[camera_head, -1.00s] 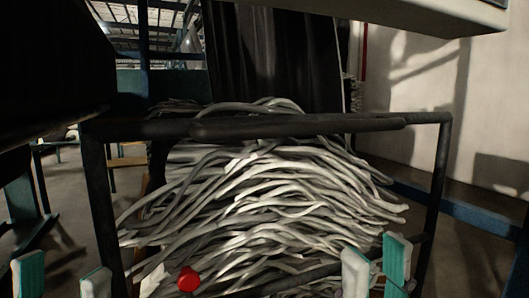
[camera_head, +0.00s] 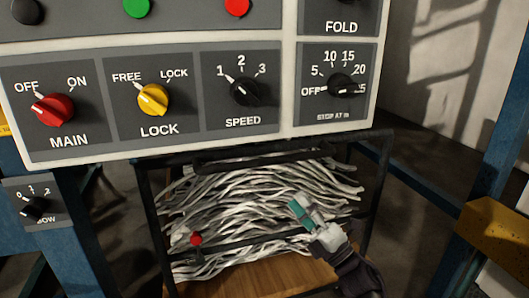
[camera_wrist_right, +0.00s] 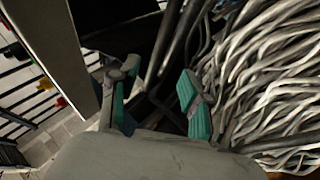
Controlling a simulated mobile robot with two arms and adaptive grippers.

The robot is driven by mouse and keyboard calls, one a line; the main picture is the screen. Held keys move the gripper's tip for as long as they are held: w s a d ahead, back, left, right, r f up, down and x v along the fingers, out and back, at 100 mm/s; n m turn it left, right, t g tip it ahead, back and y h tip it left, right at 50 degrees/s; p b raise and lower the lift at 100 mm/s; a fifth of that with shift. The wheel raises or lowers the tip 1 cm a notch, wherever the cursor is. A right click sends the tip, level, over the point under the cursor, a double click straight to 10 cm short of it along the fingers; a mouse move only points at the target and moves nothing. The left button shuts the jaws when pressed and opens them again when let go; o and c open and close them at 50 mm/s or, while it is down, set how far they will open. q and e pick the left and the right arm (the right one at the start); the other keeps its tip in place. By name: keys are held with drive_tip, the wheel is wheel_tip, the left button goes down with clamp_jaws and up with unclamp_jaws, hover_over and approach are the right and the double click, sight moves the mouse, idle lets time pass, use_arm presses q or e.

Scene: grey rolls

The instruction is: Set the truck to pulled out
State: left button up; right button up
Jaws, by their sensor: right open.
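The truck is a black-framed cart (camera_head: 146,205) loaded with a heap of grey strands (camera_head: 250,200). It stands below the control panel, with a dark handle bar (camera_head: 255,160) across its top and a red knob (camera_head: 195,239) at its lower left. My right gripper (camera_head: 306,212) is open, in front of the strands right of the middle; I cannot tell whether it touches the truck. In the right wrist view its teal fingertips (camera_wrist_right: 158,102) are apart, with the strands (camera_wrist_right: 280,80) to their right. My left gripper is not in view.
A control panel (camera_head: 190,135) with knobs labelled MAIN, LOCK and SPEED hangs over the truck. The yellow LOCK knob (camera_head: 153,99) points to FREE. Blue posts (camera_head: 75,240) stand on both sides. A yellow block (camera_head: 495,232) is at the right.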

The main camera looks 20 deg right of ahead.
sight(265, 165)
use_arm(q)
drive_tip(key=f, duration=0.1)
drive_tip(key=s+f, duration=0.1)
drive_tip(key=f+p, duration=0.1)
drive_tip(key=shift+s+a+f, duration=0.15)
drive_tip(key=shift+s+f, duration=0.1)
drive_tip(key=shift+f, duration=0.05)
use_arm(e)
drive_tip(key=x, duration=1.3)
drive_tip(key=shift+w+a, duration=0.25)
drive_tip(key=shift+w, duration=0.1)
clamp_jaws()
